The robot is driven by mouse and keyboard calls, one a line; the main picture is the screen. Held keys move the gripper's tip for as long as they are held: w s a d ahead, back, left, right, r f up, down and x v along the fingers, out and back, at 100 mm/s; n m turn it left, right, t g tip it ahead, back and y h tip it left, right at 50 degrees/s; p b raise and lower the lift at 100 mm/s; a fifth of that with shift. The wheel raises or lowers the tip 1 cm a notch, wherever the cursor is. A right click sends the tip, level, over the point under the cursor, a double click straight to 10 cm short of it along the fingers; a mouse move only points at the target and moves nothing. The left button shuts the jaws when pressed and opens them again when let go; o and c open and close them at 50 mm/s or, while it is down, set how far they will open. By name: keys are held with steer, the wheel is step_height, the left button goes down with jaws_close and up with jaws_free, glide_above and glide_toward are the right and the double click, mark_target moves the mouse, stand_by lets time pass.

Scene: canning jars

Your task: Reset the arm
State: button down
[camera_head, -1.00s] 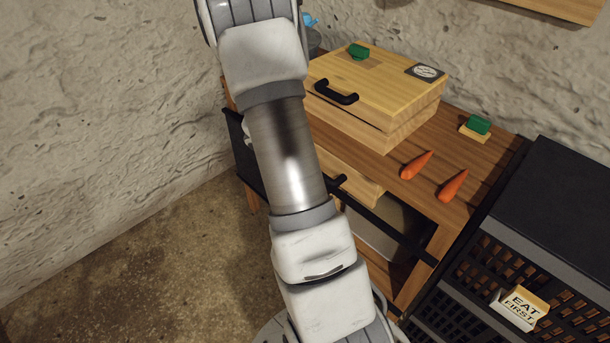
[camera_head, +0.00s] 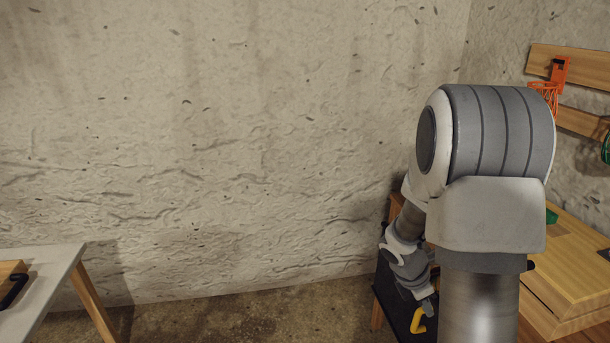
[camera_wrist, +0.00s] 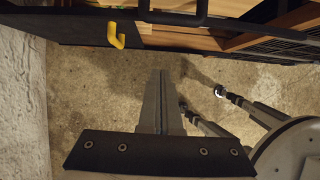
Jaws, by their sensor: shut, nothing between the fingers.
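My arm fills the right side of the head view, its large grey and white joint in front of the wooden workbench. My gripper (camera_wrist: 162,75) shows in the wrist view with its two fingers pressed together and nothing between them. It points over bare concrete floor, apart from the bench front. A yellow hook (camera_wrist: 116,28) on the dark bench front is ahead and to the left of the fingertips; it also shows in the head view (camera_head: 418,320). I cannot make out the fingertips in the head view.
A wooden box (camera_head: 570,265) stands on the bench, partly behind my arm. A white-topped table (camera_head: 45,285) is at the lower left. A dark rail (camera_wrist: 175,18) runs along the bench front. Floor between the table and bench is clear.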

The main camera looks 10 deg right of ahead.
steer(key=s+a+r+m+t+y, duration=0.3)
steer(key=s+a+r+m, duration=0.55)
steer(key=a+r, duration=0.25)
steer(key=s+a+r+m+t+y, duration=0.25)
steer(key=s+a+r+m, duration=0.45)
steer(key=a+r+m, duration=0.4)
step_height(320, 180, up, 14)
steer(key=n+p, duration=0.1)
steer(key=p, duration=1.2)
steer(key=shift+d, duration=0.25)
steer(key=shift+w, duration=0.1)
